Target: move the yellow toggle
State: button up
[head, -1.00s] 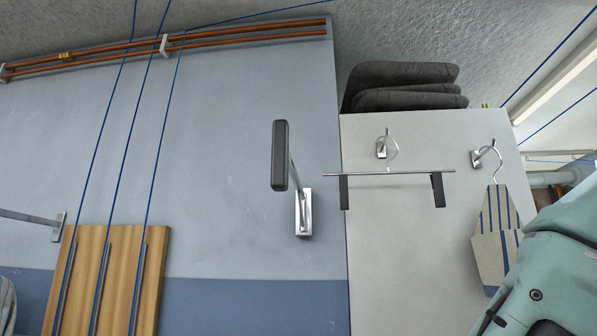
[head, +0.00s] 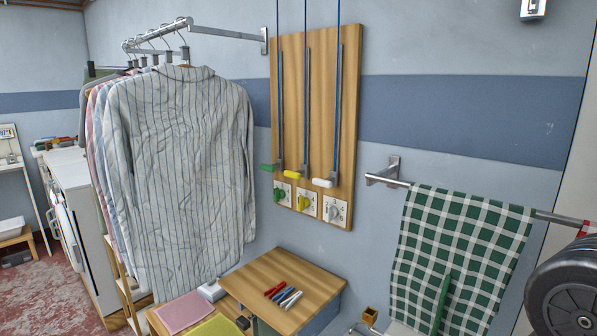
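A wooden board (head: 350,75) on the wall carries three blue cords with lever handles, and three white plates below them. The middle plate bears a yellow toggle (head: 304,203), between a green toggle (head: 279,195) on the left and a pale toggle (head: 334,212) on the right. A separate yellow lever handle (head: 293,174) sits just above the yellow toggle, apart from it. The toggle's exact setting is too small to tell. My gripper is not in view, and nothing touches the toggle.
Hanging shirts (head: 183,170) crowd the left of the board. A small wooden table (head: 250,279) with pens stands below it. A green checked towel (head: 455,255) hangs on a rail at the right. A dark ribbed round object (head: 568,290) fills the lower right edge.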

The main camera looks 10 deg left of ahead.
aim_at(297, 174)
jog(key=i+u, duration=0.8)
jog(key=i, duration=0.2)
